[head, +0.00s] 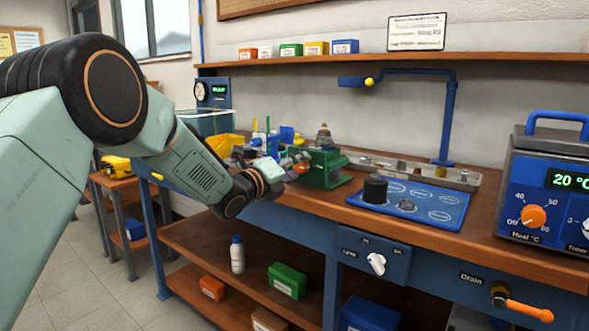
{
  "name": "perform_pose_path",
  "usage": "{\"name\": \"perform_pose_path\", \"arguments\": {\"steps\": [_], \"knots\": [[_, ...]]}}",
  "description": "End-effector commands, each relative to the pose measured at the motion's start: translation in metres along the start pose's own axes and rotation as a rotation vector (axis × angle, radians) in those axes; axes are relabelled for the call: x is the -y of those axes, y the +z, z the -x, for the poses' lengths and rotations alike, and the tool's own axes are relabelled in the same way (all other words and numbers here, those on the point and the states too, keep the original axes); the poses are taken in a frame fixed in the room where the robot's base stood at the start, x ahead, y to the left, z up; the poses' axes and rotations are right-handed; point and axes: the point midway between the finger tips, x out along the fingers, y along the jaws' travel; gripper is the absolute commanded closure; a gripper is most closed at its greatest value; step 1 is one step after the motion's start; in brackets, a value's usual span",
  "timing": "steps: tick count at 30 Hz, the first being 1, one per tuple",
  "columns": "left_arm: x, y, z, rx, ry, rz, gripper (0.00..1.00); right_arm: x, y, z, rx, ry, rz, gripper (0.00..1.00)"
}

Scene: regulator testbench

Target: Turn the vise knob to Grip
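The green vise (326,168) stands on the workbench near its front edge, with a brass-and-grey part held upright at its top. A small orange piece (302,168) shows at the vise's left side; I cannot tell if it is the vise knob. No Grip label is readable. My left gripper (284,168) is at the left side of the vise, close to the orange piece. Its fingers are small and partly hidden, so I cannot tell whether they are open, shut or touching it. My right gripper is not in view.
A blue mat (425,207) with a black cylinder (375,189) lies right of the vise. A white knob (376,263) is on the bench front. An orange drain handle (528,309) sticks out at lower right. A heater box (550,190) stands at right.

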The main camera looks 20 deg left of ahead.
Motion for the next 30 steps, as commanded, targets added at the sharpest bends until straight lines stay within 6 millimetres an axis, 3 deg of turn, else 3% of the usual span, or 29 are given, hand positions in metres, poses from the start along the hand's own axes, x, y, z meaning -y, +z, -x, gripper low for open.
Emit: {"name": "perform_pose_path", "arguments": {"steps": [14,20,30], "knots": [[-0.001,0.001,0.005,0.001,0.002,0.003,0.40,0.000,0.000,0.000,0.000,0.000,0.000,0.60],[0.000,0.001,0.029,0.002,0.002,0.005,0.40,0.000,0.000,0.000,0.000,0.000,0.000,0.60],[0.000,0.001,0.088,0.003,0.000,0.008,0.40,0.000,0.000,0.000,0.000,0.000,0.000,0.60]]}}
